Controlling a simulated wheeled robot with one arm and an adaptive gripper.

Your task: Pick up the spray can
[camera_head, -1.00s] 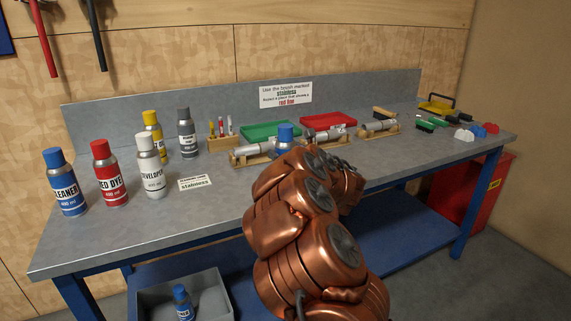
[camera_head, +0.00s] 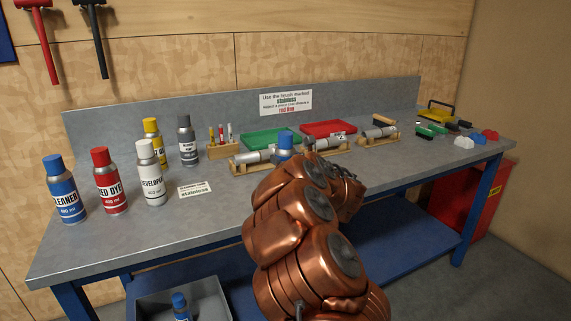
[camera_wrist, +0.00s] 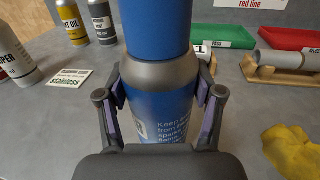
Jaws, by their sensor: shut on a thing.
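My gripper (camera_wrist: 163,105) is shut on a spray can (camera_wrist: 160,78) with a blue cap, a grey shoulder and a blue printed body. The can stands upright between the two finger pads in the wrist view. In the head view only its blue cap (camera_head: 285,141) and a bit of the top show above my copper arm; the gripper is hidden there. The can's base is hidden in both views, so I cannot tell whether it touches the bench. Other cans stand at the left of the bench: blue cleaner (camera_head: 66,190), red dye (camera_head: 110,182), white developer (camera_head: 151,173), yellow (camera_head: 153,131) and grey (camera_head: 188,141).
The grey bench (camera_head: 120,240) carries a green tray (camera_head: 270,137), a red tray (camera_head: 329,128), pipe pieces on wooden cradles (camera_head: 376,136) and brushes at the right. A yellow glove (camera_wrist: 290,150) lies close right of the can. A grey bin (camera_head: 207,296) sits below.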

